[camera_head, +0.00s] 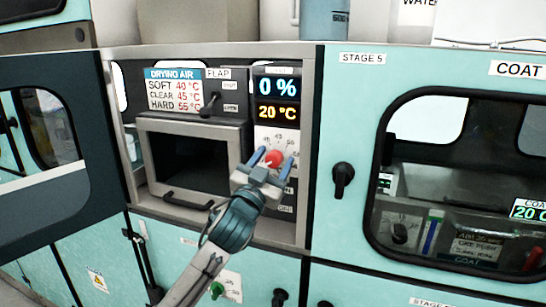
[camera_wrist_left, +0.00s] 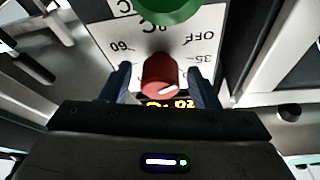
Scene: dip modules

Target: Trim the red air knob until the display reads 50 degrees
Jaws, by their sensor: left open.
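The red air knob (camera_head: 273,157) is on a white dial plate in the panel, below the display (camera_head: 278,112). The display reads 20 °C, with 0 % above it. My left gripper (camera_head: 272,161) is open in front of the knob, one finger on each side. In the left wrist view, the red knob (camera_wrist_left: 160,74) with a white pointer mark sits between the two open fingers (camera_wrist_left: 162,82), with a gap at each side. My right gripper is not in view.
A drying air card (camera_head: 175,92) lists soft 40, clear 45 and hard 55 °C. A flap lever (camera_head: 209,104) and a dark open chamber (camera_head: 192,160) are left of the knob. A black door handle (camera_head: 342,180) is to the right. A green knob (camera_wrist_left: 166,8) shows in the wrist view.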

